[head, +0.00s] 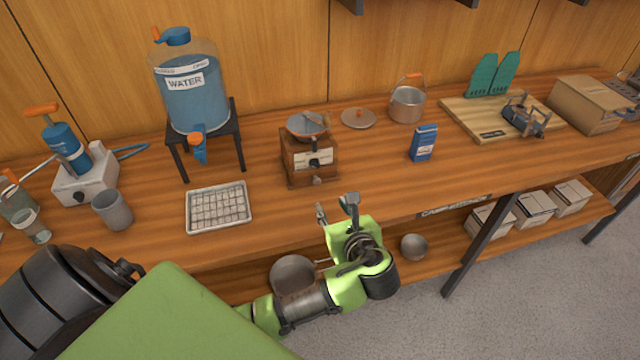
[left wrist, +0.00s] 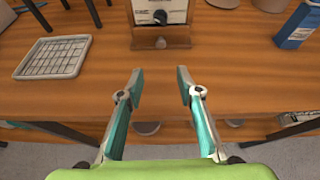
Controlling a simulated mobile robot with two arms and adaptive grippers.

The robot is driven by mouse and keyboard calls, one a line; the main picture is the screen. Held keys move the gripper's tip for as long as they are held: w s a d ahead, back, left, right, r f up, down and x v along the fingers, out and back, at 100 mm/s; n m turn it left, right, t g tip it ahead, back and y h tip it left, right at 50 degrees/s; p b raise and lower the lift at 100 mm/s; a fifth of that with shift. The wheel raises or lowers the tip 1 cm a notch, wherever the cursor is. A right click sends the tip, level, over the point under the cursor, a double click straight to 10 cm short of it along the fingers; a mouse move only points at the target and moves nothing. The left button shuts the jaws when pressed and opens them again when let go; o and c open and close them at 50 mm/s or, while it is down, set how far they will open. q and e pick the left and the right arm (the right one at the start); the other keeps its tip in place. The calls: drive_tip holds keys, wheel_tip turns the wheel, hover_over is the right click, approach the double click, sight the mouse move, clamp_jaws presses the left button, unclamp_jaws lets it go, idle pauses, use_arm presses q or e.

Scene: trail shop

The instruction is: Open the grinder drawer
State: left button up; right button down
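The drawer looks shut. My left gripper (head: 337,208) is in front of and below the grinder, near the counter's front edge. In the left wrist view its two fingers (left wrist: 160,88) are spread apart with nothing between them, and the grinder is straight ahead, apart from them. My right gripper is not visible.
A gridded tray (head: 219,207) lies left of the grinder, near the water dispenser (head: 188,88) on its stand. A blue box (head: 423,143), a lid (head: 358,118) and a pot (head: 407,104) are to the right. Bowls (head: 293,276) sit on the lower shelf.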

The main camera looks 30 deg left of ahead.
sight(318, 182)
use_arm(q)
drive_tip(key=shift+w+a+r, duration=0.1)
drive_tip(key=shift+w+r, duration=0.15)
drive_tip(key=shift+w, duration=0.05)
drive_tip(key=shift+w+a+m, duration=0.15)
drive_tip(key=shift+a+m, duration=0.05)
drive_tip(key=shift+m, duration=0.1)
drive_tip(key=p+x, duration=0.1)
drive_tip(key=x, duration=1.2)
drive_tip(key=shift+a, duration=0.1)
clamp_jaws()
